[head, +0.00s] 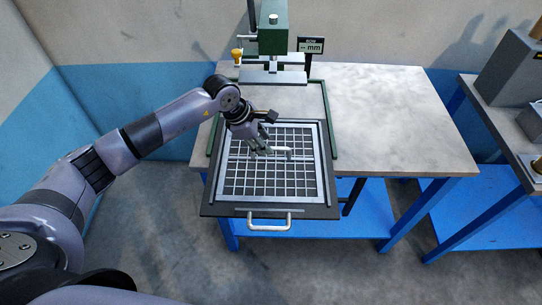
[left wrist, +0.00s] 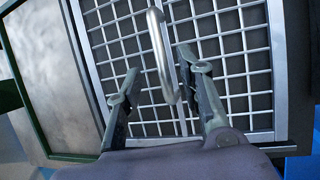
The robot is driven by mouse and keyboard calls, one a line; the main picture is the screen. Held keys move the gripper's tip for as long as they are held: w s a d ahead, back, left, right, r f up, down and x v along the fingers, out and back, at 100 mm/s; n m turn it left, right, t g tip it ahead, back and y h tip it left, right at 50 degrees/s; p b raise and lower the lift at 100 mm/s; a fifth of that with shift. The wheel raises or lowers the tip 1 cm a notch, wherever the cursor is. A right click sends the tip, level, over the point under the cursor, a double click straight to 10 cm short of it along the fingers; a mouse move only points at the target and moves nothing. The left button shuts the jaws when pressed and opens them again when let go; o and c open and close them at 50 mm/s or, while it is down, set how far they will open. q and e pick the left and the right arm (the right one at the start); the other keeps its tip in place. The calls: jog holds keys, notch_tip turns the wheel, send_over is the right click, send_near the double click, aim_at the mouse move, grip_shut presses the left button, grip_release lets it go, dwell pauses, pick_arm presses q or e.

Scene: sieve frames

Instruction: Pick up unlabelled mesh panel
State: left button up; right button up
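The mesh panel (head: 272,180) is a silver square frame with a light grid, lying flat on a dark tray (head: 223,210). I see no label on its visible part. It also fills much of the left wrist view (left wrist: 240,75). A pale bar handle (left wrist: 160,50) stands up over the mesh and also shows in the head view (head: 278,151). My left gripper (head: 263,147) is over the panel's upper middle. In the left wrist view its fingers (left wrist: 158,66) are apart, with the handle between them; I cannot tell whether they touch it. My right gripper is out of view.
The tray, with a front pull handle (head: 270,221), juts past the table's (head: 400,115) front edge. A green press (head: 272,40) with a small display (head: 311,46) stands behind, and a green rail (head: 331,125) runs beside. The table's right half is clear. Another bench holds grey boxes (head: 512,75).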

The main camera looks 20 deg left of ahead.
pick_arm(q)
jog(key=p+x, duration=0.1)
jog(key=x, duration=0.1)
jog(key=p+x, duration=0.1)
jog(key=shift+d+f, duration=0.25)
jog(key=shift+d, duration=0.2)
jog(key=shift+w+d+f, duration=0.1)
jog(key=shift+w+f, duration=0.1)
jog(key=shift+f, duration=0.25)
jog(key=shift+f+b, duration=0.25)
jog(key=shift+b, duration=0.25)
jog(key=shift+c, duration=0.2)
grip_shut()
dwell(0.5)
jog(key=shift+r, duration=0.15)
